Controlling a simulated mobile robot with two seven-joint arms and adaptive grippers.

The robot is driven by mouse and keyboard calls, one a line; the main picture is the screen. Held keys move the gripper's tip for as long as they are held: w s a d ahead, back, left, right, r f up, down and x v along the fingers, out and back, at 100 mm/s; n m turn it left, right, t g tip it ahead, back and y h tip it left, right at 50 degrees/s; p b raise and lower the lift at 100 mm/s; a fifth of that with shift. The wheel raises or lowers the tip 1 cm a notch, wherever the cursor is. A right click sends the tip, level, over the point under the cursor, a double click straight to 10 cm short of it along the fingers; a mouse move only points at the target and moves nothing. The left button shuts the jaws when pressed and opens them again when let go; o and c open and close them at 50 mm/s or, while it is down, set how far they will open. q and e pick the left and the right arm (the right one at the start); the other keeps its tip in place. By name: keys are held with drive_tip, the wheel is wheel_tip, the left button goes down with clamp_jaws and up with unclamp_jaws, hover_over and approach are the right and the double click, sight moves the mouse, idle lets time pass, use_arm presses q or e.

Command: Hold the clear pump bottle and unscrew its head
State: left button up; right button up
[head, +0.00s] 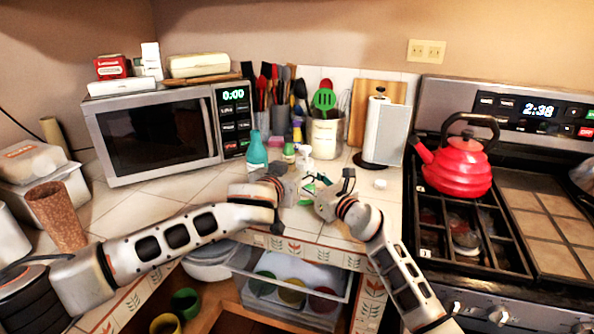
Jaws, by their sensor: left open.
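The clear pump bottle (307,181) stands on the tiled counter near its front edge. Its white pump head (304,152) points up between my two grippers, and a bit of green shows lower on the body. My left gripper (291,187) is open at the bottle's left side. My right gripper (328,190) is close on the bottle's right side; its fingers are small and partly overlap the bottle, so I cannot tell whether they touch it or how far apart they are. The grippers hide part of the bottle's lower body.
A teal bottle (257,152) and a small green bottle (289,153) stand just behind. A utensil crock (326,136) and paper towel holder (385,132) are farther back. A small white lid-like thing (380,184) lies right. An open drawer (290,281) lies below the counter edge.

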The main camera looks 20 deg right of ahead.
sight(303, 166)
use_arm(q)
drive_tip(key=shift+d+r, duration=0.15)
drive_tip(key=shift+r, duration=0.05)
drive_tip(key=shift+x, duration=3.4)
drive_tip(key=c, duration=1.2)
drive_tip(key=o, duration=1.2)
